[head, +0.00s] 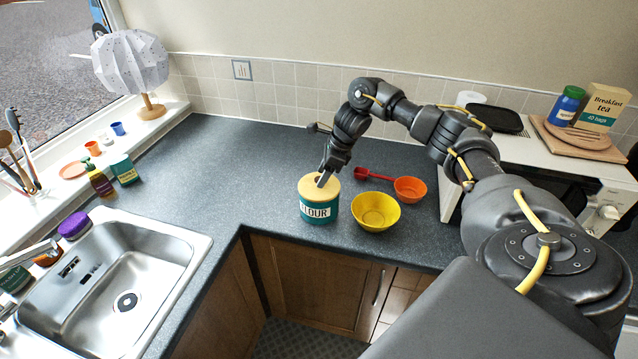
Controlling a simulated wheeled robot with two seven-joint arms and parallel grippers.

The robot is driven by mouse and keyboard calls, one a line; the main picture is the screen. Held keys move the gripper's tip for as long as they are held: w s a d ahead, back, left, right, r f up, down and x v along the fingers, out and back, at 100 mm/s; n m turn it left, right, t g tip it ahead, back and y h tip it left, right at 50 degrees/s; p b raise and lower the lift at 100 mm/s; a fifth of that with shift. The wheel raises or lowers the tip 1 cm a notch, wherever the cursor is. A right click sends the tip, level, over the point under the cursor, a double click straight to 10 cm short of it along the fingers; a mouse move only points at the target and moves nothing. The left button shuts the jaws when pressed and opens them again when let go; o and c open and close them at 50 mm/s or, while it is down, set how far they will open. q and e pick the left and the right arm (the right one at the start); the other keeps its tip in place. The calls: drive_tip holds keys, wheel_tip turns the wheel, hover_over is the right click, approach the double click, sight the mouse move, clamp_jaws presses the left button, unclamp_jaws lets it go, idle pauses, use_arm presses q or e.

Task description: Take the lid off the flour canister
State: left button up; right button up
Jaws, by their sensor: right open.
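The flour canister (307,211) stands upright on the dark counter near its front edge. It is teal with a white label reading FLOUR. Its pale yellow lid (309,189) sits on top. My right gripper (322,181) points down at the lid's top, over its right half. Its jaws are open; whether the fingers touch the lid or a knob cannot be told, as the fingers hide that part. My left gripper is not in view.
A yellow bowl (376,211) stands just right of the canister. The sink (190,243) is at the left. The counter (225,170) left of the canister is clear.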

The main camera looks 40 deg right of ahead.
drive_tip(key=shift+x, duration=0.85)
drive_tip(key=shift+r, duration=0.1)
drive_tip(key=shift+c, duration=0.4)
drive_tip(key=c, duration=1)
